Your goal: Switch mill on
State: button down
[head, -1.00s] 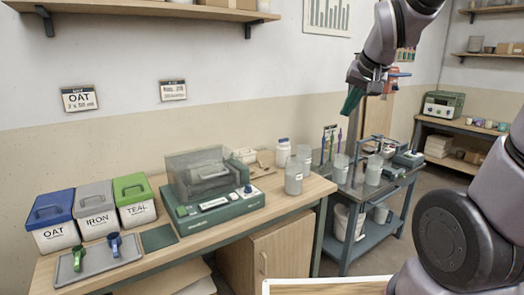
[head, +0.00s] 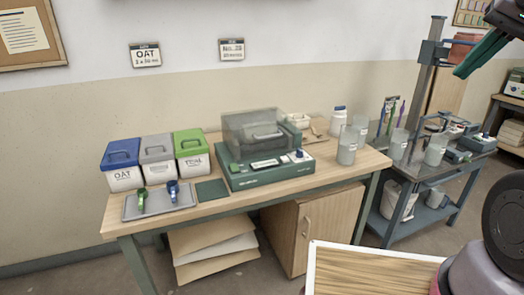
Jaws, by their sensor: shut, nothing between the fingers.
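A green bench machine (head: 270,175) with a clear grey lid stands on the wooden table in the head view. Its lid is down. The front panel has a pale display and a blue-topped knob (head: 298,154) at its right end. No label names it as the mill, and I cannot read whether it is on. My gripper (head: 460,72) has green fingers, shut and empty. It hangs high at the upper right, in the air and well apart from the machine. Part of my arm at the right edge is cut off.
Blue, grey and green lidded buckets (head: 122,165) and a tray (head: 158,202) with scoops are left of the machine. Grey jars (head: 347,148) are right of it. A cart (head: 432,185) with a post is farther right.

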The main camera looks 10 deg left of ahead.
aim_at(234, 168)
jog(key=u, duration=1.65)
jog(key=i+l, duration=0.2)
jog(key=i, duration=0.2)
